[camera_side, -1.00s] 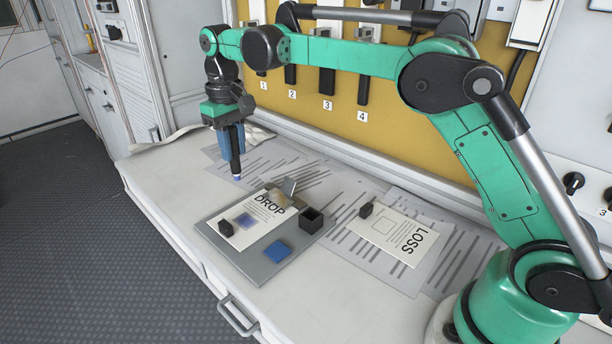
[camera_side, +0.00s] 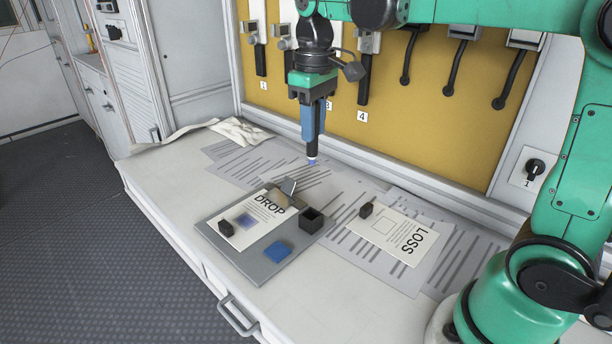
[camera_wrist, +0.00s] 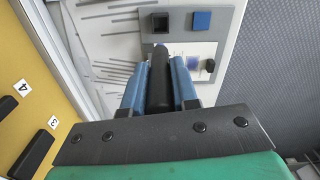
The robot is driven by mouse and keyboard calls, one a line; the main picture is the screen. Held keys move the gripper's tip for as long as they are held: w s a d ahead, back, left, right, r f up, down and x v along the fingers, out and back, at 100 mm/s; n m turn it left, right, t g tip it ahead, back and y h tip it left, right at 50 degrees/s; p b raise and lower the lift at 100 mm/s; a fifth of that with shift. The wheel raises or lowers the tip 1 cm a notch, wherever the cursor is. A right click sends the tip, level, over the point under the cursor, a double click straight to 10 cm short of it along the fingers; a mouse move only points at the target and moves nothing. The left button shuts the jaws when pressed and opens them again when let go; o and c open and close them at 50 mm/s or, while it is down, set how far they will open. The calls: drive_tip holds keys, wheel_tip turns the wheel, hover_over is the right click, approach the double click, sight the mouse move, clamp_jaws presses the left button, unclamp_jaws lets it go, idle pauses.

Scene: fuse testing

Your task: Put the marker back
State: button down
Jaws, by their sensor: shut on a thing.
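My gripper (camera_side: 313,122) is shut on the marker (camera_side: 312,152), a dark stick with a pale blue-white tip that points down. It holds the marker upright above the papers behind the clipboard. In the wrist view the dark marker (camera_wrist: 159,82) sits between the two blue fingers of my gripper (camera_wrist: 160,88). A small black open-topped square holder (camera_side: 311,220) stands at the right side of the grey clipboard (camera_side: 232,262); it also shows in the wrist view (camera_wrist: 160,22). The marker is apart from the holder, above and behind it.
The clipboard bears a DROP sheet (camera_side: 262,222) with a blue smudge, a blue pad (camera_side: 278,251) and a black stamp-like block (camera_side: 226,228). A crumpled cloth (camera_side: 215,132) lies at the back left.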

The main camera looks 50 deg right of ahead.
wheel_tip(320, 180, down, 14)
drive_tip(key=shift+f, duration=0.1)
idle(0.4)
drive_tip(key=shift+f, duration=0.1)
drive_tip(key=c, duration=0.7)
unclamp_jaws()
wheel_tip(320, 180, up, 12)
drive_tip(key=shift+f, duration=0.25)
drive_tip(key=shift+s+a+r, duration=0.1)
drive_tip(key=shift+r, duration=0.25)
drive_tip(key=shift+s+a+f+m+t, duration=0.3)
drive_tip(key=shift+s+a+f+t, duration=0.3)
drive_tip(key=shift+s+t, duration=0.55)
drive_tip(key=shift+s+a+f+m+t, duration=0.35)
drive_tip(key=shift+s+f+t, duration=0.35)
drive_tip(key=shift+s+t, duration=0.5)
drive_tip(key=shift+s+a+f+m+t, duration=0.25)
drive_tip(key=shift+s+a+f+t, duration=0.35)
drive_tip(key=shift+s+t, duration=0.55)
